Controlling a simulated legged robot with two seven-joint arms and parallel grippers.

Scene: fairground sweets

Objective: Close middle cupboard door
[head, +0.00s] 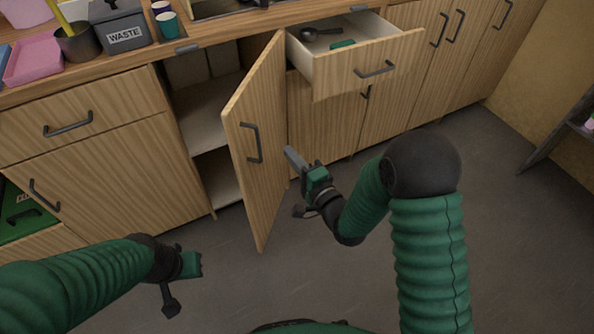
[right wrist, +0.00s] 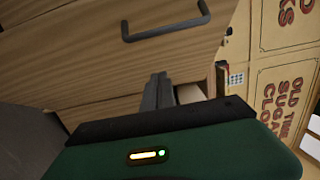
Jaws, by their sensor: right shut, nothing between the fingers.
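The middle cupboard door (head: 262,130) is a pale striped wooden panel standing wide open towards me in the head view. Its dark bar handle (head: 252,143) is on the face turned to me. The open cupboard (head: 207,110) shows shelves to the left of the door. My right gripper (head: 291,158) is shut and empty, to the right of the door's outer face; I cannot tell if it touches. Its fingers also show in the right wrist view (right wrist: 157,92), near a wooden front with a dark handle. My left gripper (head: 193,266) is low, left of the door; its jaws are unclear.
A drawer (head: 362,65) stands pulled out right of the door, with a dark utensil and a green item inside. Closed cupboard fronts (head: 430,75) lie further right. A waste bin (head: 122,30) and a pink tray (head: 35,60) stand on the counter. Floor before the cupboards is clear.

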